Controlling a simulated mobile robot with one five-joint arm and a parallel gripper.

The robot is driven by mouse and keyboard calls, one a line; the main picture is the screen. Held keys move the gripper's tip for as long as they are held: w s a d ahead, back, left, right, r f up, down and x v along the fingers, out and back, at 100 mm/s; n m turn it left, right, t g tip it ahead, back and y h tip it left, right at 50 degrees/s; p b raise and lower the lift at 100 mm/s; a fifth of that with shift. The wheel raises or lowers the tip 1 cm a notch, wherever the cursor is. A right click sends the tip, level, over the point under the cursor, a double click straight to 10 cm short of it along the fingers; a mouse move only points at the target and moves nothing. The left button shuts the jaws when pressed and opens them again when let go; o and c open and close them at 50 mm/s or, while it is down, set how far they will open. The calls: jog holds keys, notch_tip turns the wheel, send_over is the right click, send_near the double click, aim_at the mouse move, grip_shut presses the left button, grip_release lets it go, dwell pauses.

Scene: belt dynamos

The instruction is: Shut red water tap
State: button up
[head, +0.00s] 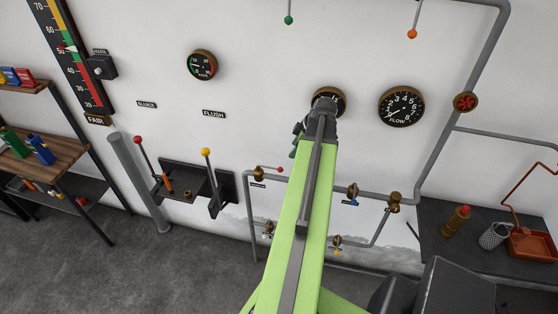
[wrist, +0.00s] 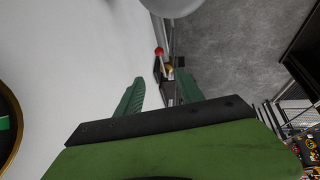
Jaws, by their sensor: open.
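A brass tap (head: 258,173) sits on the grey wall pipe, left of my arm. A thin lever ending in a red knob (head: 280,169) reaches right from it, roughly level. A red round handwheel (head: 465,102) is also on the upright pipe at the right. My gripper (wrist: 160,95) is open with nothing between its green fingers. In the head view it is at the far end of my green arm, above the tap and near the gauges, partly hidden by the arm. I cannot make out the red-knobbed tap in the wrist view.
Other brass taps with blue (head: 353,202) and yellow (head: 337,252) handles are on the pipes. A dark wall bracket carries red-knobbed (head: 138,138) and yellow-knobbed (head: 206,151) levers. A shelf rack (head: 65,150) stands left, a dark bench (head: 440,215) right. Floor between is clear.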

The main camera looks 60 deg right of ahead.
aim_at(279, 168)
jog(key=b+x, duration=1.6)
jog(key=x, duration=0.1)
jog(key=shift+w+f, duration=0.1)
jog(key=shift+f, duration=0.2)
jog(key=shift+c, duration=0.3)
grip_shut()
